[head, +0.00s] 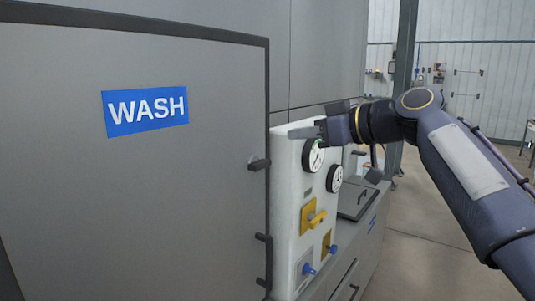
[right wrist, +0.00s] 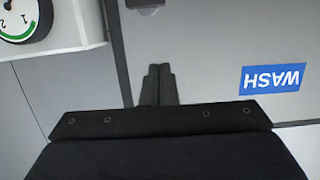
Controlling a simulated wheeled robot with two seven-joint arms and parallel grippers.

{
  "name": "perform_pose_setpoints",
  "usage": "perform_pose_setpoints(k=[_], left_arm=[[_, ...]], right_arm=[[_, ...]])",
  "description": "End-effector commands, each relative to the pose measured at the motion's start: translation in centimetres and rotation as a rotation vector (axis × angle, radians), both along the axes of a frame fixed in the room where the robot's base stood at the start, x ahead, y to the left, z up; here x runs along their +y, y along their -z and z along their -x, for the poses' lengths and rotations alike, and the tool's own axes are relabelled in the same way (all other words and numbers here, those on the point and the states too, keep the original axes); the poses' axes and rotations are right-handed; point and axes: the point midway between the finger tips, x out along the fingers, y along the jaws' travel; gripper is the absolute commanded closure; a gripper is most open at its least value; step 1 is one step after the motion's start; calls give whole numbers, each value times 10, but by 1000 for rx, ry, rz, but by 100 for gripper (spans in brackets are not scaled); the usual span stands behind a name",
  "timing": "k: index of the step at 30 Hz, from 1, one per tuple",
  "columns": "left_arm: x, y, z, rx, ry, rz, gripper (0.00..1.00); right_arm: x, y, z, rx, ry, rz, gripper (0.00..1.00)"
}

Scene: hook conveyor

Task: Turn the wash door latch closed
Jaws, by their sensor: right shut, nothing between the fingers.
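The grey wash door (head: 140,200) fills the left of the head view, with a blue WASH label (head: 145,110); the label also shows upside down in the right wrist view (right wrist: 272,79). A small dark fitting (head: 259,164), which looks like the latch, sits at the door's right edge. A dark part at the top edge of the right wrist view (right wrist: 145,3) may be the same fitting, cut off. My right gripper (head: 303,131) points left beside the white panel's top, above and right of the fitting. Its fingers (right wrist: 158,85) are together and empty. My left gripper is not in view.
The white panel (head: 288,205) right of the door carries gauges (head: 313,155), a yellow handle (head: 312,218) and a blue knob (head: 308,268). Open floor (head: 430,210) lies to the right.

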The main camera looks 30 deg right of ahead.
Motion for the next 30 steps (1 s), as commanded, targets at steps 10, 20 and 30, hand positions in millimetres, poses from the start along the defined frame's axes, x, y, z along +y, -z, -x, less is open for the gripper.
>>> perform_pose_setpoints(k=[10,20,30], left_arm=[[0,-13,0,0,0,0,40],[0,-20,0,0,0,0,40],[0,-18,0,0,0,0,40]], right_arm=[[20,12,-48,6,-4,-2,100],[37,44,-89,5,1,-1,100],[37,65,-89,1,0,-1,100]])
